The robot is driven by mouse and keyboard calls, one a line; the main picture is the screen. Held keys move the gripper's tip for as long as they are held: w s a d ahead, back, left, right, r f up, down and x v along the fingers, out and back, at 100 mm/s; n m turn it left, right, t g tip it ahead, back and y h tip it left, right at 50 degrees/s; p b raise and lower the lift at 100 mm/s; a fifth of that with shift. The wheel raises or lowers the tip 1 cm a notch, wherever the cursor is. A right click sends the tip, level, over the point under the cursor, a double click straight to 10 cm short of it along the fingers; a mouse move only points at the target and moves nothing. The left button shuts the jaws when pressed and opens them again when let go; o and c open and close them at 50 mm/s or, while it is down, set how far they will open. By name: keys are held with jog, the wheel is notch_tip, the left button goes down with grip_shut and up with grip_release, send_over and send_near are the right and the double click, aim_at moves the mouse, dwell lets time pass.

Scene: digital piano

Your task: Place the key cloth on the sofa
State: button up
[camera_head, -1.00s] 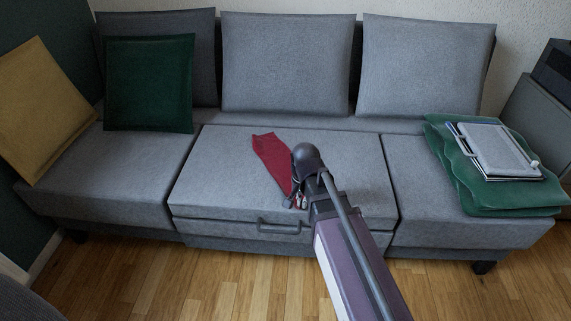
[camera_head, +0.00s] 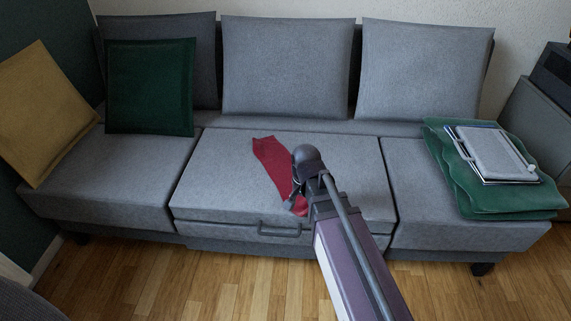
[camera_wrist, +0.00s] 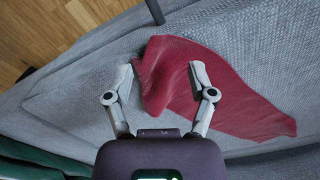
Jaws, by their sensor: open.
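The key cloth is a red cloth (camera_head: 272,160) lying on the middle seat of the grey sofa (camera_head: 225,180). In the wrist view the red cloth (camera_wrist: 215,95) lies flat toward the right, with a raised fold at its left end between my fingers. My gripper (camera_wrist: 162,78) is open, with one finger on each side of that fold. In the head view my gripper (camera_head: 298,200) is low over the near end of the cloth, and my arm hides part of it. I cannot tell whether the fingers touch the cloth.
A dark handle (camera_head: 285,230) is on the front of the middle seat. A green blanket (camera_head: 480,190) with a grey, tablet-like item (camera_head: 495,155) on it lies on the right seat. A green cushion (camera_head: 150,85) and a yellow cushion (camera_head: 45,110) are at the left. The left seat is mostly clear.

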jog(key=shift+s+r+p, duration=0.25)
jog(key=shift+r+p, duration=0.1)
jog(key=shift+r, duration=0.25)
notch_tip(320, 180, up, 7)
jog(key=s+d+p, duration=0.1)
jog(key=s+p, duration=0.2)
jog(key=p, duration=0.4)
dwell(0.5)
jog(key=d+n, duration=0.5)
jog(key=d, duration=0.9)
notch_tip(320, 180, up, 37)
jog(key=p, duration=3.6)
jog(key=shift+s+a+p, duration=0.15)
jog(key=shift+s+p, duration=0.15)
jog(key=shift+p, duration=0.05)
jog(key=shift+f, duration=0.15)
